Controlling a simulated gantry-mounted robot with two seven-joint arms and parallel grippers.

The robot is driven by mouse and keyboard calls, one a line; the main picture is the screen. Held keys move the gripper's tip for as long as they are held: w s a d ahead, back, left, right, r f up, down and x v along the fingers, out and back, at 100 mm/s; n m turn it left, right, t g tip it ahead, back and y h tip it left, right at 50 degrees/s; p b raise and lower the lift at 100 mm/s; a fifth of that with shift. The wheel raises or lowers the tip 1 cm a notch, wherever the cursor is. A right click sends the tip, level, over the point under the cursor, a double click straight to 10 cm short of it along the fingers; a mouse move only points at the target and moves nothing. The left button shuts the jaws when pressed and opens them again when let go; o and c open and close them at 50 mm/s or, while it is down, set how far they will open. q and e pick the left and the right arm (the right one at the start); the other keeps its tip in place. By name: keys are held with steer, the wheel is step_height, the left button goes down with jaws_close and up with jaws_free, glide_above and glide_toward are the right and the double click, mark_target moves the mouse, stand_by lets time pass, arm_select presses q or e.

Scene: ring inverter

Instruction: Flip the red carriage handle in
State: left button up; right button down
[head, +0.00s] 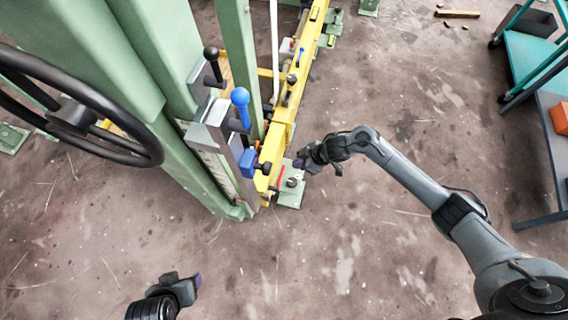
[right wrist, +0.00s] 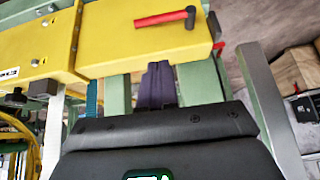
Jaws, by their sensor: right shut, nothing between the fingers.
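The red carriage handle (right wrist: 166,18) lies across the top of a yellow beam end in the right wrist view, with a rounded knob at its right end. A small red streak beside the yellow beam (head: 288,112) in the head view may be part of it, but it is too small to tell. My right gripper (head: 300,163) is near the beam's lower end. In the right wrist view its purple fingers (right wrist: 158,82) are shut together and empty, below the red handle and apart from it. My left gripper (head: 190,287) hangs over the floor at the bottom left; its finger gap is unclear.
A green machine frame (head: 140,90) with a black handwheel (head: 150,140) stands at the left. A blue-knobbed lever (head: 240,97) and a black-knobbed lever (head: 211,53) rise beside the beam. A teal cart (head: 530,48) is at the far right. The middle floor is clear.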

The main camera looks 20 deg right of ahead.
steer(key=shift+w+r, duration=0.5)
steer(key=shift+r, duration=0.15)
steer(key=b, duration=0.6)
glide_above(284, 169)
steer(key=a, duration=0.1)
steer(key=f, duration=0.6)
steer(key=s+f, duration=0.1)
steer(key=f, duration=0.2)
steer(key=shift+a, duration=0.15)
steer(key=shift+s+d+f, duration=0.1)
steer(key=shift+d+f, duration=0.05)
steer(key=shift+f, duration=0.35)
steer(key=shift+s+d+f, duration=0.1)
steer(key=shift+f, duration=0.4)
steer(key=shift+d+f+b, duration=0.2)
steer(key=shift+f+b, duration=0.35)
steer(key=shift+f, duration=0.1)
